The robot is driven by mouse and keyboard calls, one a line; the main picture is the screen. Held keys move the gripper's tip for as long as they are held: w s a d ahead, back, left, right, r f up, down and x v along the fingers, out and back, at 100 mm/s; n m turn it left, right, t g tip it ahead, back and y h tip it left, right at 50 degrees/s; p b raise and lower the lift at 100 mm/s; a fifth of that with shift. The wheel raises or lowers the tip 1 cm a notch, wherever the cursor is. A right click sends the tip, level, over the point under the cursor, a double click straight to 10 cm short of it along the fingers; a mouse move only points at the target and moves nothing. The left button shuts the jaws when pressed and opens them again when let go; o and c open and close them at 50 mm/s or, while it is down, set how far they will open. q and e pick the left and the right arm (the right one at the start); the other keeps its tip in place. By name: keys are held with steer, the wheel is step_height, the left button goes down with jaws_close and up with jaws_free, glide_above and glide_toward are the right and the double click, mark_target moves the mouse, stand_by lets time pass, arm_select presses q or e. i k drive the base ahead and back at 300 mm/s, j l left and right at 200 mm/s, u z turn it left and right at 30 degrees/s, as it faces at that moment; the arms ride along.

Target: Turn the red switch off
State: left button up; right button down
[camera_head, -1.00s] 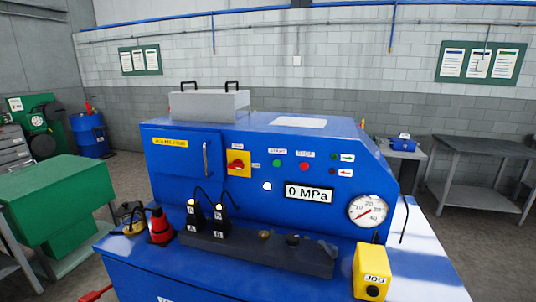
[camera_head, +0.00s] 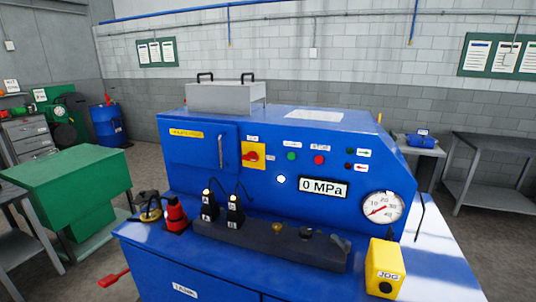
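The red switch (camera_head: 251,155) is a rotary knob on a yellow square plate on the front of the blue machine (camera_head: 205,185). Its handle looks about horizontal, with small labels above and to the right that are too small to read. A round white light (camera_head: 281,179) below and right of it is lit. The display (camera_head: 323,187) reads 0 MPa. Neither of my grippers shows in the head view.
A yellow JOG box (camera_head: 385,262) stands at the machine's front right. A dark block with fittings (camera_head: 270,240) lies along the ledge below the panel. A red handle (camera_head: 113,278) sticks out at lower left. A green cabinet (camera_head: 75,190) stands left.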

mark_target(252, 156)
steer(key=j+z, duration=0.1)
steer(key=j, duration=0.4)
steer(key=j+z, duration=0.1)
steer(key=j, duration=0.4)
steer(key=j+z, duration=0.1)
steer(key=j, duration=0.4)
steer(key=k+j+z, duration=0.1)
steer(key=j, duration=0.35)
steer(key=j+z, duration=0.1)
steer(key=j, duration=0.4)
steer(key=k+j+z, duration=0.1)
steer(key=j, duration=0.4)
steer(key=k+j+z, duration=0.1)
steer(key=j, duration=0.35)
steer(key=k+j+z, duration=0.1)
steer(key=j, duration=0.35)
